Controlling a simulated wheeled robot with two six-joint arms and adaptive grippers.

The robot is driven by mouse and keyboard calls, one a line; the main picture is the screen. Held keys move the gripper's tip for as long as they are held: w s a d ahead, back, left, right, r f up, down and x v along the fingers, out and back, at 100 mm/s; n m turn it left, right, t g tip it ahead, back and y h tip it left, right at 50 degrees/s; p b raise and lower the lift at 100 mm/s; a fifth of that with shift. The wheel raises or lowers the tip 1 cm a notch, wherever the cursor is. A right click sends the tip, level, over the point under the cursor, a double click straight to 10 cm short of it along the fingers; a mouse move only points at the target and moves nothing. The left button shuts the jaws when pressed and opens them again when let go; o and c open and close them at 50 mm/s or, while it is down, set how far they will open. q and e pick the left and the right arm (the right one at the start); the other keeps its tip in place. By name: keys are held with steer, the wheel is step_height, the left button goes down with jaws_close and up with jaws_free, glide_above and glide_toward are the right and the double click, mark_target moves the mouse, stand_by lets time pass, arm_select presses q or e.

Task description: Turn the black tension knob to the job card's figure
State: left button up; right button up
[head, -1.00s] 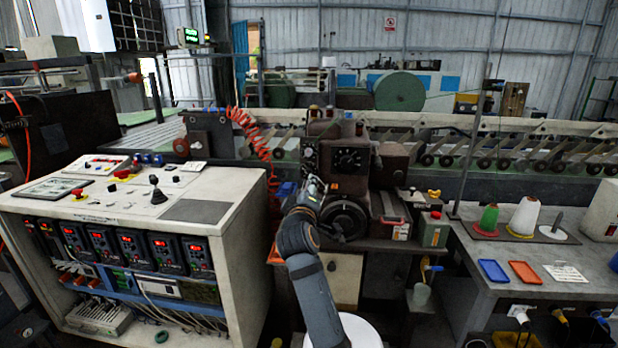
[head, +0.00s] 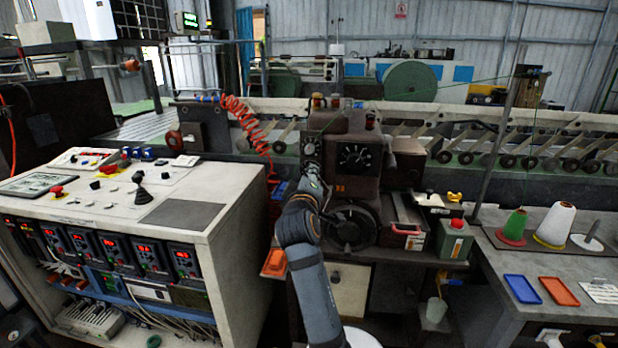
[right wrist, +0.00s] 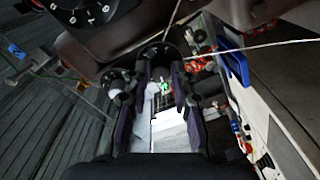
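The brown machine (head: 345,188) carries a large black dial (head: 354,156) with pale marks and a smaller round dial (head: 310,146) to its left. My right gripper (head: 312,168) is just below the smaller dial in the head view. In the right wrist view my right gripper (right wrist: 157,88) has its two dark fingers apart. A dark round part (right wrist: 160,52) shows beyond and between the fingertips; I cannot tell if they touch it. A black marked dial (right wrist: 92,12) is at the upper left there. A white printed card (head: 603,292) lies on the right table, unreadable. My left gripper is not in view.
A control cabinet (head: 225,245) with several red displays stands at left. A black handwheel (head: 350,228) sits below the dials. A red coiled hose (head: 248,130) hangs left of the machine. The right table (head: 490,262) holds thread cones and blue and orange trays.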

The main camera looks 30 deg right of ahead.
jaws_close()
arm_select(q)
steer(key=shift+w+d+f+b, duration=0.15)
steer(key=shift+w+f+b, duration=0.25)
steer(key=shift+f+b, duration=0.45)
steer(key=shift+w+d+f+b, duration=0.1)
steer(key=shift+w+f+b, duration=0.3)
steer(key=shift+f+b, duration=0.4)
arm_select(e)
steer(key=shift+f+m, duration=0.15)
steer(key=shift+m, duration=3.25)
steer(key=o, duration=0.6)
jaws_free()
steer(key=shift+w, duration=0.1)
steer(key=shift+c, duration=0.2)
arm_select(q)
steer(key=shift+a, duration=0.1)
